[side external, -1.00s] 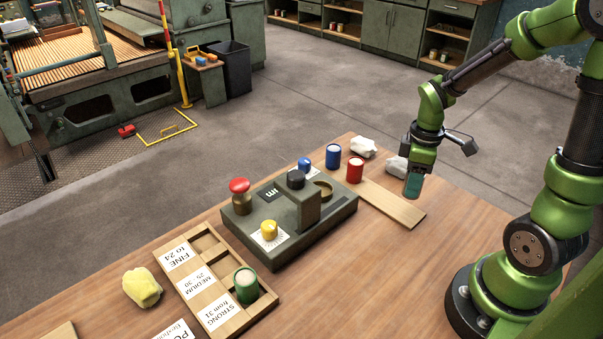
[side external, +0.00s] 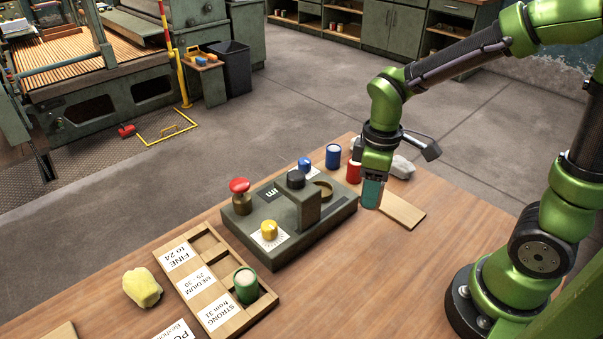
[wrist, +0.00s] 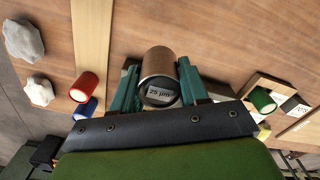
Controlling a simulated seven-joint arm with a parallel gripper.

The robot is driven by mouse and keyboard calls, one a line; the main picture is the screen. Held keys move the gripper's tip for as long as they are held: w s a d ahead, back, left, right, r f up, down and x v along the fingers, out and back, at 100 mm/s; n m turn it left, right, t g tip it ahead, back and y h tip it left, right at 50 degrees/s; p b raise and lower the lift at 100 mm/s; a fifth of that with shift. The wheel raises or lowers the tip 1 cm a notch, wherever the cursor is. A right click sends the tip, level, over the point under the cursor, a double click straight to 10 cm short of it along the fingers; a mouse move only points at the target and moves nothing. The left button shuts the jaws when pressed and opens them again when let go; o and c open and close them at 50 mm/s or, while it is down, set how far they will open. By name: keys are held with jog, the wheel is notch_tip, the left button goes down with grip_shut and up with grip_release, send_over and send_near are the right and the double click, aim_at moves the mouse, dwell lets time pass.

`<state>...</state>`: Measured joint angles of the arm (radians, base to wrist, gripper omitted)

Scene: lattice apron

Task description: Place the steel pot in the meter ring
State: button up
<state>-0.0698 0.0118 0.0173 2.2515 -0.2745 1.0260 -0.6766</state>
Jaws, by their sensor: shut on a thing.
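My gripper (wrist: 158,72) is shut on the steel pot (wrist: 158,62), a brownish metal cylinder whose dark end reads "25 µm" in the wrist view. In the side view my gripper (side external: 371,194) hangs just right of the dark green meter (side external: 331,222), near the wooden strip, and its teal finger hides most or all of the pot. The meter ring (side external: 324,189), a shallow round brass seat, is on the meter's right part behind the post with the black knob (side external: 296,179). It looks empty. The pot is apart from it.
Blue (side external: 333,156) and red (side external: 354,171) pots stand behind my gripper, near pale lumps (side external: 402,167). A wooden strip (side external: 402,211) lies beside it. The meter carries a red button (side external: 239,186) and yellow knob (side external: 269,230). A labelled rack (side external: 214,283) holds a green pot (side external: 246,287).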

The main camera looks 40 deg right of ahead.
jog(key=w, duration=0.8)
jog(key=w+a+f, duration=0.1)
jog(key=w, duration=0.3)
jog(key=shift+w+f, duration=0.25)
jog(key=shift+f, duration=0.7)
jog(key=shift+w+f, duration=0.2)
jog(key=shift+f, duration=0.7)
jog(key=shift+f, duration=0.1)
jog(key=o, duration=1.2)
jog(key=shift+c, duration=0.2)
